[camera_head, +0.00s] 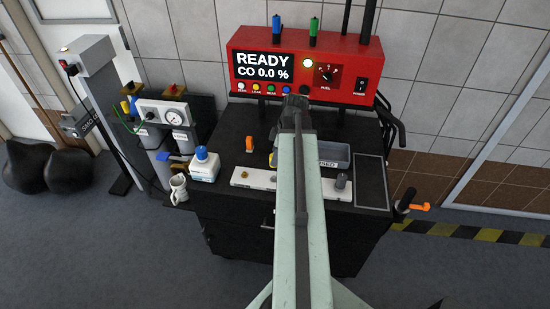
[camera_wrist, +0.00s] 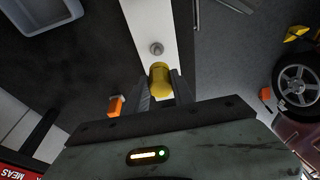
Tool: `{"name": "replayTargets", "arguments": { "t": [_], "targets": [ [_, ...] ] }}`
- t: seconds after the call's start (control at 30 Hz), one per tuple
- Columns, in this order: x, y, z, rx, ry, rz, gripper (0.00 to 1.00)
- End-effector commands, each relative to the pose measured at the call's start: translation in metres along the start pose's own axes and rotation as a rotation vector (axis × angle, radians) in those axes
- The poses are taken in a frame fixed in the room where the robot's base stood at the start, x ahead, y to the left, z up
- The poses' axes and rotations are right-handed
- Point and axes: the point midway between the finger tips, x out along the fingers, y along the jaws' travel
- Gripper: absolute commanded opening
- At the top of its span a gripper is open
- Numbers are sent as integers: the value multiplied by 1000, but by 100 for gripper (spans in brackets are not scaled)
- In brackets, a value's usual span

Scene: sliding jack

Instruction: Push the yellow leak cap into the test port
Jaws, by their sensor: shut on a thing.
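In the wrist view my gripper (camera_wrist: 160,84) is shut on the yellow leak cap (camera_wrist: 161,78), with a dark finger on either side of it. The cap is a short yellow cylinder. A round grey fitting (camera_wrist: 156,48) sits on the white plate (camera_wrist: 148,22) just beyond the cap in the picture; I cannot tell whether it is the test port. The cap and the fitting look apart. In the head view only a sliver of yellow (camera_head: 271,159) shows left of my arm, which hides my fingertips and the middle of the white plate (camera_head: 265,181).
The plate also carries a brass fitting (camera_head: 245,175) and a grey knob (camera_head: 341,182). A grey tray (camera_head: 336,163), an orange piece (camera_head: 250,143) and a blue-capped bottle (camera_head: 204,166) stand on the black cart. The red analyser (camera_head: 245,41), reading READY, stands behind.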

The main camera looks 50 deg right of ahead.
Motion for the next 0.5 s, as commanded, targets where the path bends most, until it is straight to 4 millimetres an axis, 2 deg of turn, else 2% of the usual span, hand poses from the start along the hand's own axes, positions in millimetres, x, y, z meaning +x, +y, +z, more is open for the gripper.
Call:
{"name": "replayTargets", "arguments": {
  "t": [0.5],
  "targets": [
    [52,0,13,-1,0,0,0]
  ]
}}
